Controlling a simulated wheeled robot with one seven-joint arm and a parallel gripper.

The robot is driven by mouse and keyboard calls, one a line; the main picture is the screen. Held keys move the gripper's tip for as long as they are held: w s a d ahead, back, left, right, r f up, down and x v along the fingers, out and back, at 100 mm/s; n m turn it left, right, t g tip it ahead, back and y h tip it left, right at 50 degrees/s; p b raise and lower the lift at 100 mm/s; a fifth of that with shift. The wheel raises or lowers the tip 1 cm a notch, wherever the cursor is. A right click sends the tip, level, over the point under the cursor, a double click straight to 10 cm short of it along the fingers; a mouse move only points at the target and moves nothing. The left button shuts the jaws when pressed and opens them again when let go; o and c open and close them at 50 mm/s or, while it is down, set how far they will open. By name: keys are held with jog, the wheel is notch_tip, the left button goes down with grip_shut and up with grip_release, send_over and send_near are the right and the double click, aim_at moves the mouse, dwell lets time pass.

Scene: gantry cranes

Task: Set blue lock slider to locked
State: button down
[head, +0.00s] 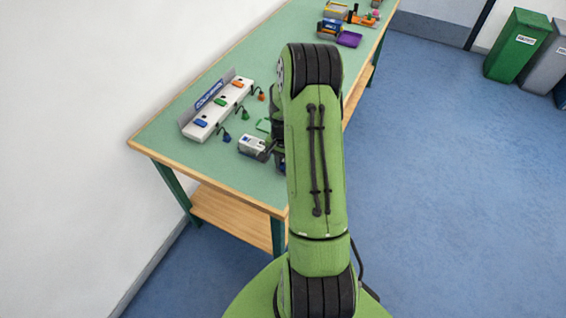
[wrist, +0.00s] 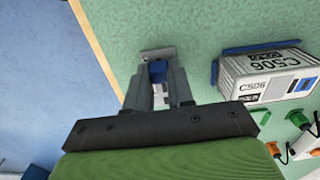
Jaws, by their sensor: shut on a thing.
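The blue lock slider (wrist: 157,70) shows in the wrist view as a small blue piece between my fingertips, beside a grey metal plate (wrist: 158,53). My gripper (wrist: 160,78) is shut on it, low over the green bench top. The fingers hide most of the slider and its track, so I cannot tell its position. In the head view my arm covers the slider and most of the gripper.
A white C506 box (wrist: 270,78) stands right of my gripper in the wrist view; it also shows in the head view (head: 252,146). A white connector strip (head: 213,113) with coloured plugs lies farther left. The bench's wooden edge (wrist: 98,45) is close on the left in the wrist view.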

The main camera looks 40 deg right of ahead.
jog(key=shift+w+d, duration=0.35)
jog(key=shift+d, duration=0.6)
jog(key=shift+w+d, duration=0.3)
jog(key=shift+d, duration=0.6)
jog(key=c, duration=1)
grip_release()
jog(key=shift+o, duration=0.2)
jog(key=shift+r, duration=0.1)
notch_tip(320, 180, up, 16)
jog(key=p, duration=0.3)
jog(key=shift+f, duration=0.2)
